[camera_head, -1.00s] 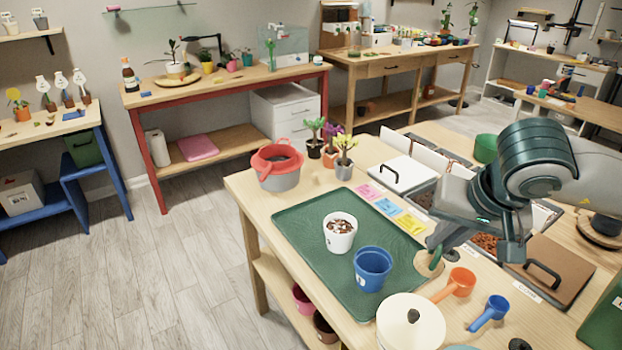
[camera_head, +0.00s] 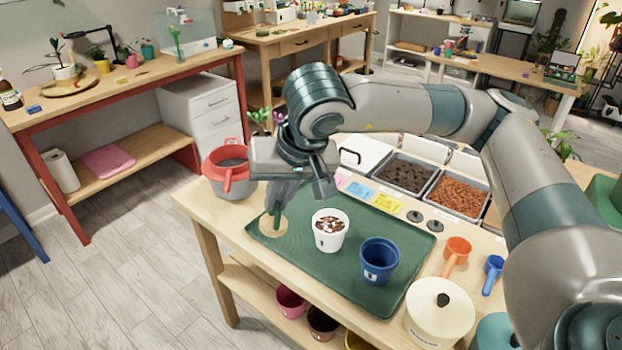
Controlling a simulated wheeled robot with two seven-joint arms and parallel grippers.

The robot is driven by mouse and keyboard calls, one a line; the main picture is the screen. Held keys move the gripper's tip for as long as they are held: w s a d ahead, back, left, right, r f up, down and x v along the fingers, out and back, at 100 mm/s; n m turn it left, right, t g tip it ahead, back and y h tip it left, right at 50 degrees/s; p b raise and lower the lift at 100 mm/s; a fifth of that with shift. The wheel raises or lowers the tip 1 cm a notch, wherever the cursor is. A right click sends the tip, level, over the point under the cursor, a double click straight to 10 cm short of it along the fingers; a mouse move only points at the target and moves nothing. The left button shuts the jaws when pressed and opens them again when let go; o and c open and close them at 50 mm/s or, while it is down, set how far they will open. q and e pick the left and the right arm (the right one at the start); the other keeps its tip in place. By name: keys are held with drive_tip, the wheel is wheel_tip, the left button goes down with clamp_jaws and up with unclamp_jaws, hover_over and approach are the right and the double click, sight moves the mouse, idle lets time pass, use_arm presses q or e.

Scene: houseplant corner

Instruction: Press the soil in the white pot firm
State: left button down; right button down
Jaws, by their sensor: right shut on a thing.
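The white pot (camera_head: 330,238) stands upright on the green tray (camera_head: 345,278), with brown and whitish bits of soil showing at its top. A blue pot (camera_head: 379,262) stands to its right on the same tray. My right gripper (camera_head: 279,196) is shut on a tamper with a green handle and a round wooden disc (camera_head: 269,229). The tamper is upright, left of the white pot and apart from it, over the tray's left end. I cannot tell whether the disc touches the tray. My left gripper is not in view.
Soil bins (camera_head: 457,196) line the back. An orange scoop (camera_head: 456,252), a blue scoop (camera_head: 493,272) and a cream lidded pot (camera_head: 438,318) are at the right. The tray's middle front is clear.

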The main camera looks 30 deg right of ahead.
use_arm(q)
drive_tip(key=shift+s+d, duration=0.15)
